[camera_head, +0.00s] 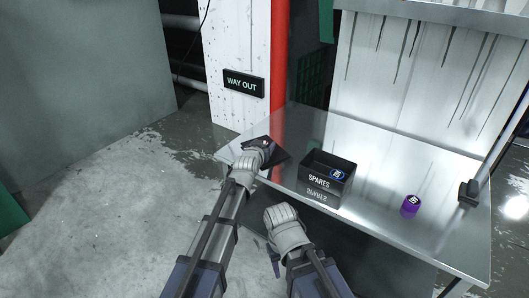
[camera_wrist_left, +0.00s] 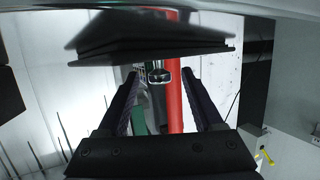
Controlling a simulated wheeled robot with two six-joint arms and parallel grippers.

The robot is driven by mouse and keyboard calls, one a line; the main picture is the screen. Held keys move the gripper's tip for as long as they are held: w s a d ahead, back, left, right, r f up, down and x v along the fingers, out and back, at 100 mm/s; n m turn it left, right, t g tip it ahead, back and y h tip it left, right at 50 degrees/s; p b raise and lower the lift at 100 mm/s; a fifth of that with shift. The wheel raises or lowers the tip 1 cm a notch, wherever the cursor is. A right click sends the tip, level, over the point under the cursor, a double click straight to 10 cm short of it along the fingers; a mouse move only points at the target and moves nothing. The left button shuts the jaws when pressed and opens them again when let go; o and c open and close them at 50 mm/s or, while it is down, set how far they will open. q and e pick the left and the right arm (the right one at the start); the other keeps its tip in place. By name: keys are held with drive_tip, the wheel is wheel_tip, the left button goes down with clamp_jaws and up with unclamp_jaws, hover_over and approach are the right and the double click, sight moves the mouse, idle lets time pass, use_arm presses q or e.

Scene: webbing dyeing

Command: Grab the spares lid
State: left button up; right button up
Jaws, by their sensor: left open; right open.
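The spares lid, a flat black piece, (camera_head: 283,157) lies at the table's left end. In the left wrist view it shows upside down as a dark slab (camera_wrist_left: 150,35) with a small metallic handle (camera_wrist_left: 160,73). My left gripper (camera_head: 265,146) is at the lid, partly covering it. Its two dark fingers (camera_wrist_left: 159,85) are open, one on each side of the handle in that view; I cannot tell whether they touch it. My right gripper (camera_head: 279,214) is lower, in front of the table's near edge and away from the lid; its fingers are hard to make out.
An open black box marked SPARES (camera_head: 327,181) stands on the shiny metal table (camera_head: 385,178), with a blue-labelled item inside. A purple cylinder (camera_head: 411,206) stands to its right. A red post (camera_head: 280,60) rises behind the table's left end.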

use_arm(q)
drive_tip(key=shift+x, duration=0.9)
drive_tip(key=shift+s, duration=0.1)
clamp_jaws()
